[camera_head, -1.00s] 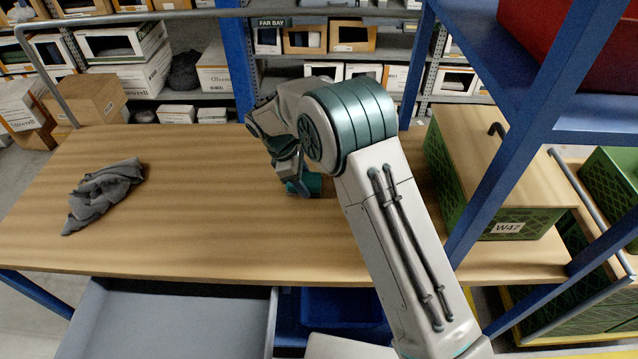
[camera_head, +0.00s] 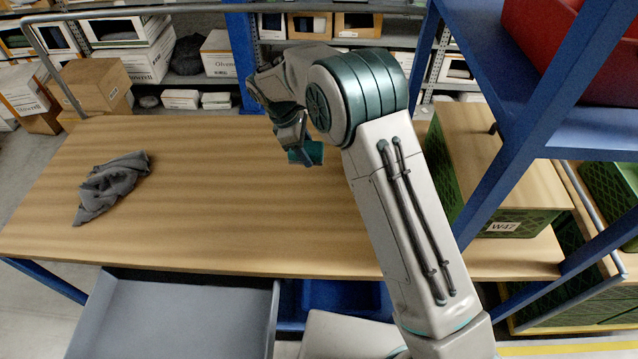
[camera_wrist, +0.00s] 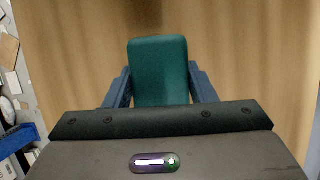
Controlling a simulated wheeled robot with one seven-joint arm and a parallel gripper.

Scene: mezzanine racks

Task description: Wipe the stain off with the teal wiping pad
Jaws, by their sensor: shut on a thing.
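My gripper (camera_head: 306,154) is shut on the teal wiping pad (camera_head: 312,152), over the right part of the wooden table (camera_head: 210,215). In the wrist view the pad (camera_wrist: 158,72) sits between the two blue fingers of my gripper (camera_wrist: 160,85), with wood behind it. The pad appears to be above the tabletop; the exact gap is hard to tell. No stain shows on the visible tabletop, and my arm hides part of the table's right side.
A crumpled grey cloth (camera_head: 112,187) lies on the table's left part. A green crate with a wooden lid (camera_head: 500,175) stands at the right beside blue rack posts. A grey open drawer (camera_head: 175,315) juts out below the front edge. The table's middle is clear.

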